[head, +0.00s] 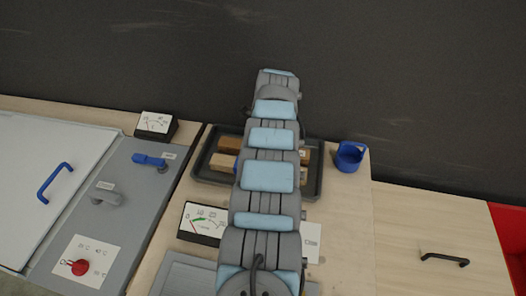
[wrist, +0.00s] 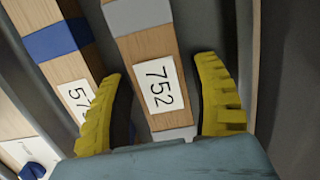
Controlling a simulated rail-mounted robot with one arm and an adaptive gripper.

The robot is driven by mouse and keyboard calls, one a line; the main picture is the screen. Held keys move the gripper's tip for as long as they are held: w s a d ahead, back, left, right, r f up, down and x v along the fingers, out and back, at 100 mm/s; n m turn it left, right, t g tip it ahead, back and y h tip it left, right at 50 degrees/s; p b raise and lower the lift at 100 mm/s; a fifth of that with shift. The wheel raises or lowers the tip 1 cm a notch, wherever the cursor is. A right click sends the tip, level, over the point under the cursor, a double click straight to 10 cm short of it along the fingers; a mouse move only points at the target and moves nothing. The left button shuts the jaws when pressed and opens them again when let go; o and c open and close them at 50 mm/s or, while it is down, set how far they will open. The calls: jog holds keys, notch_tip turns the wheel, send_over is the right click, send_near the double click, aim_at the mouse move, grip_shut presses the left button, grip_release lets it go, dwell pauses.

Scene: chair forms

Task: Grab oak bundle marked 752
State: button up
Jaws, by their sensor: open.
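The oak bundle marked 752 (wrist: 147,50) is a light wooden block with grey bands and a white label reading 752. In the wrist view it lies between the two yellow fingers of my gripper (wrist: 165,105). The gripper is open, with one finger on each side of the bundle and a visible gap at least on the right. In the head view my arm covers the gripper and most of the tray (head: 316,186). I cannot tell there which wooden block is 752.
Close on the left in the wrist view lies another wooden bundle (wrist: 72,67) with a blue band and a partly hidden label starting 57. In the head view a blue cup (head: 349,157) stands right of the tray. A gauge (head: 203,223) stands in front. The wooden top at right is mostly clear.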

jog(key=shift+c, duration=0.3)
jog(key=c, duration=1)
jog(key=shift+r, duration=0.1)
